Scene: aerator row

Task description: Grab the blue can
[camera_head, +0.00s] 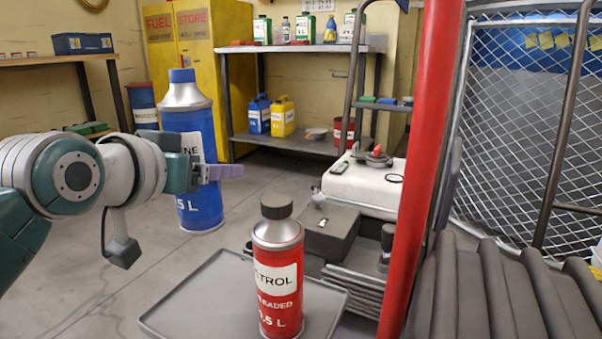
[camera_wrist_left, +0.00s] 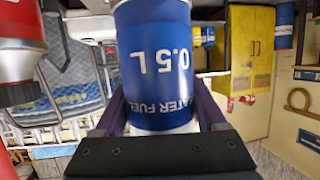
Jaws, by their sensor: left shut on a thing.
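The blue can (camera_head: 203,125), with a blue cap and a silver shoulder, is upright behind my left gripper (camera_head: 208,173) in the head view. In the left wrist view the blue can (camera_wrist_left: 155,65) lies between the two fingers of the left gripper (camera_wrist_left: 161,112), its lettering upside down. The left gripper is shut on its body. Part of the label is hidden by the gripper. Its base appears off the grey tray, but I cannot tell its height. My right gripper is not in view.
A red petrol can (camera_head: 278,265) with a dark cap stands on the grey tray (camera_head: 185,312). A red post (camera_head: 420,150) rises to the right. Grey ridged padding (camera_head: 490,295) fills the lower right. Shelves (camera_head: 300,48) stand behind, with open floor before them.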

